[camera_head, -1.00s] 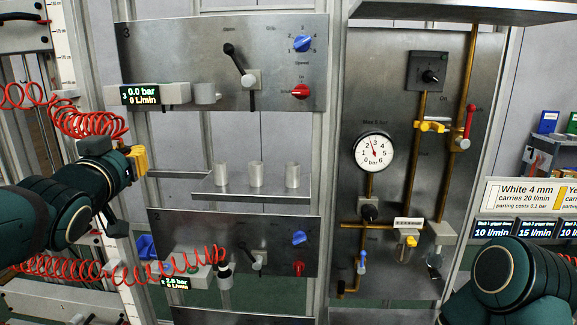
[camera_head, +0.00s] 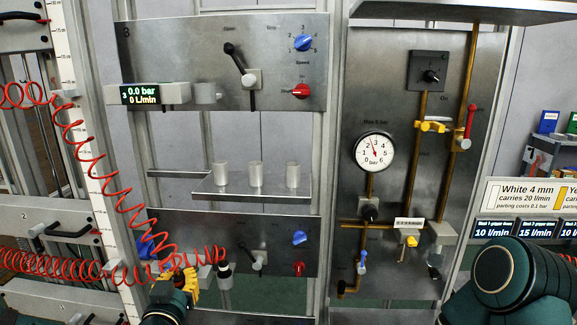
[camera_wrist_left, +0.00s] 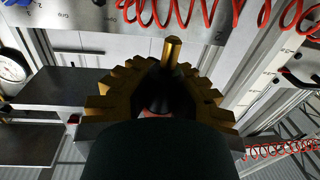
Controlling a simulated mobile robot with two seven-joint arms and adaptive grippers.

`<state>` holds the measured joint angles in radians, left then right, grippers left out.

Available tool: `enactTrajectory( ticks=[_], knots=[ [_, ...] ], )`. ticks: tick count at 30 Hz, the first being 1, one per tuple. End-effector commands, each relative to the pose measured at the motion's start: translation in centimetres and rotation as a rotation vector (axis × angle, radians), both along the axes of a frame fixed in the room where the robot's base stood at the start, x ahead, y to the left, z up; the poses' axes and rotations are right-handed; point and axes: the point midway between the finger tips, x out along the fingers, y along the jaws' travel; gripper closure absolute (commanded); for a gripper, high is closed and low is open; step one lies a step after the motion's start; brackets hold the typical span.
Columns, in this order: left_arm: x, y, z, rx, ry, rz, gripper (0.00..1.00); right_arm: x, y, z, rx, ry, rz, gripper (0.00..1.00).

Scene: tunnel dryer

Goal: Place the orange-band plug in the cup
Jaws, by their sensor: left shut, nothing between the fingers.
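My left gripper (camera_head: 188,278) is low at the left in the head view, with its yellow fingers beside the lower panel. Three pale grey cups, left (camera_head: 220,175), middle (camera_head: 256,174) and right (camera_head: 293,174), stand upright on the shelf, above and to the right of the gripper. I cannot make out an orange band on any plug. A dark coupling (camera_head: 223,268) with a pale lower part is just right of the gripper. My right gripper is out of view.
Red coiled hoses (camera_head: 95,165) hang at the left and run towards the lower panel (camera_head: 280,240). The shelf (camera_head: 252,192) sticks out below the upper panel (camera_head: 180,45). A pressure gauge (camera_head: 374,152) and brass pipes are on the right panel.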

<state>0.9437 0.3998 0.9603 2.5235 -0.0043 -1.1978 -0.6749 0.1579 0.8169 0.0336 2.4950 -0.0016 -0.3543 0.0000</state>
Motion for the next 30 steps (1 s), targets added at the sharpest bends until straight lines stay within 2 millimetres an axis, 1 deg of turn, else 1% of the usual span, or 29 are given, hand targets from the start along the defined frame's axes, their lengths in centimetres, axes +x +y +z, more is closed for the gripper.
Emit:
enactTrajectory(
  ticks=[1, 9, 15, 24, 30],
  knots=[
    [0.0, -0.6, -1.6, -0.008, 0.008, -0.008, 1.0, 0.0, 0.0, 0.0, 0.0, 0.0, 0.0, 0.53],
    [0.0, -2.1, -9.2, -0.003, 0.007, -0.015, 1.0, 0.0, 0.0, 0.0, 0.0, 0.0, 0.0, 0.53],
    [-0.1, -3.1, -13.9, -0.001, 0.005, -0.019, 1.0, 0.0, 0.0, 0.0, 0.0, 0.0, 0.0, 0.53],
    [-0.1, -4.1, -19.0, 0.0, 0.004, -0.024, 1.0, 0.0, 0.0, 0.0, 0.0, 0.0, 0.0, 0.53],
    [-0.1, -4.3, -19.0, 0.005, 0.005, -0.03, 1.0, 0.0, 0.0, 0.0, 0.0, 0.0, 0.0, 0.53]
  ],
)
